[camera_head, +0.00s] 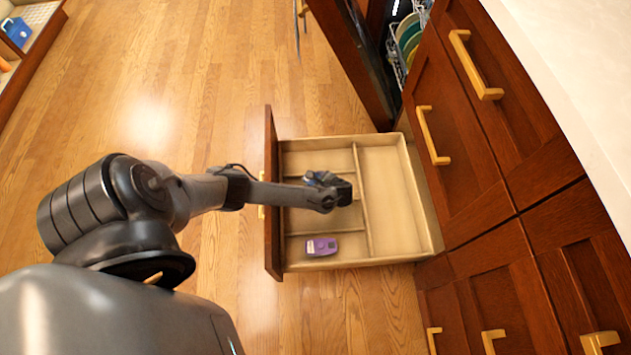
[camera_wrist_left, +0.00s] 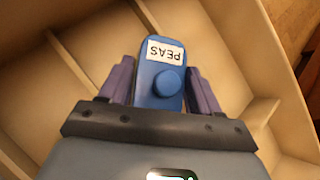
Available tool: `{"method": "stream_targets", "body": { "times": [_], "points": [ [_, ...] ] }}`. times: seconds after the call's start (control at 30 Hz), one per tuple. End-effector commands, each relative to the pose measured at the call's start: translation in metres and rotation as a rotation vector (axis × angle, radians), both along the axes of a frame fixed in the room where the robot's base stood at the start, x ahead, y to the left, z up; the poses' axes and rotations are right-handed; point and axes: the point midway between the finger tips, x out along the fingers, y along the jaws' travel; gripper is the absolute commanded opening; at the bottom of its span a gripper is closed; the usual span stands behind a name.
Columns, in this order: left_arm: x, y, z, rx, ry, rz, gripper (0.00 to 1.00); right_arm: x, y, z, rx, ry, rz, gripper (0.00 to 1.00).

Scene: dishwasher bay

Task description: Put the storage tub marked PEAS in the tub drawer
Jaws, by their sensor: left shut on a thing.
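My left gripper (camera_head: 330,185) is over the open tub drawer (camera_head: 393,200). In the left wrist view its two fingers (camera_wrist_left: 160,82) are shut on the sides of a blue storage tub (camera_wrist_left: 143,78) with a round knob and a white label reading PEAS, upside down in that view. Drawer dividers show below the tub; I cannot tell whether it touches the drawer floor. In the head view the tub is mostly hidden by the gripper. My right gripper is not in view.
A purple labelled tub (camera_head: 321,246) lies in the drawer's near left compartment. The drawer's long right compartment is empty. An open dishwasher with dishes (camera_head: 409,35) stands beyond. Another blue item (camera_head: 17,31) sits in a tray at far left.

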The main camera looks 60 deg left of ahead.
Motion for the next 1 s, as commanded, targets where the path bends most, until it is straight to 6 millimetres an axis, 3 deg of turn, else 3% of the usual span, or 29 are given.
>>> {"method": "stream_targets", "body": {
  "times": [1.0],
  "points": [
    [0.001,0.0,-0.011,0.001,-0.002,0.001,0.16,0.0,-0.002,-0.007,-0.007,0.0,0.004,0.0]
  ]
}}
